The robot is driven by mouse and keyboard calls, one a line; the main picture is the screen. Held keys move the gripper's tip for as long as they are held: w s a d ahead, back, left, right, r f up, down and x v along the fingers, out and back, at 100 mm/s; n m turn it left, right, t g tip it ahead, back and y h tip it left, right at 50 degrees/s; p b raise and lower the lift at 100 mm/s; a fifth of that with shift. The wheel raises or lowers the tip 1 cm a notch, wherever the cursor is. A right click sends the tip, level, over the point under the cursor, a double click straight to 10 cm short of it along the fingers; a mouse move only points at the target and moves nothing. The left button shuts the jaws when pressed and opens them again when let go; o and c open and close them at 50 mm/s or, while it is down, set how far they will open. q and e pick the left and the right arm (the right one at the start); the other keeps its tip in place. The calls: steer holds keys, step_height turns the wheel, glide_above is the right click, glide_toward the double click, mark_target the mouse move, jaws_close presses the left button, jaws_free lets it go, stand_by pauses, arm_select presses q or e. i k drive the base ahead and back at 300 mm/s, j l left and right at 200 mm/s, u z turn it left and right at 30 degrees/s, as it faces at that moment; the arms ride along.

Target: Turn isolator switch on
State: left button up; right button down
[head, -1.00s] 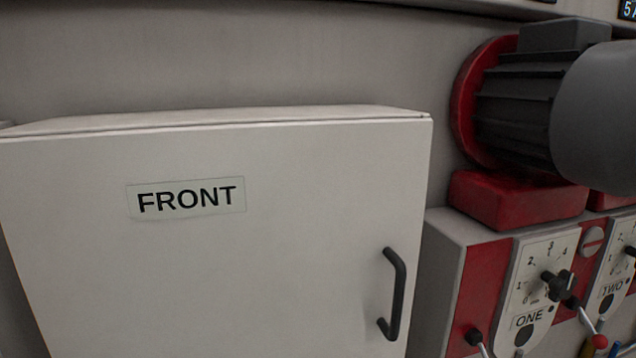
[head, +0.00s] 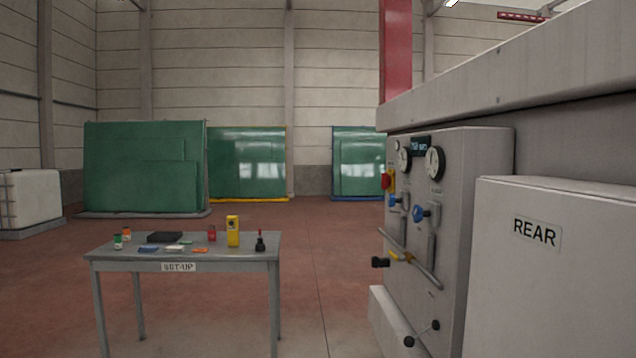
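A red rotary knob on a yellow plate (head: 387,181) sits on the far edge of the grey panel (head: 450,220) on the machine's side, and looks like the isolator switch. It is small and seen almost edge-on, so its on or off position cannot be read. Neither of my grippers shows in the head view.
The panel also carries two gauges (head: 435,163), blue valves (head: 420,214) and pipes. A REAR cabinet (head: 560,275) stands at the right. A SET-UP table (head: 190,256) with small items stands left. Open floor (head: 325,270) lies between table and panel.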

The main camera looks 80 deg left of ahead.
mark_target(387, 180)
steer(key=u, duration=2.3)
steer(key=i+j, duration=0.1)
steer(key=j+u, duration=0.05)
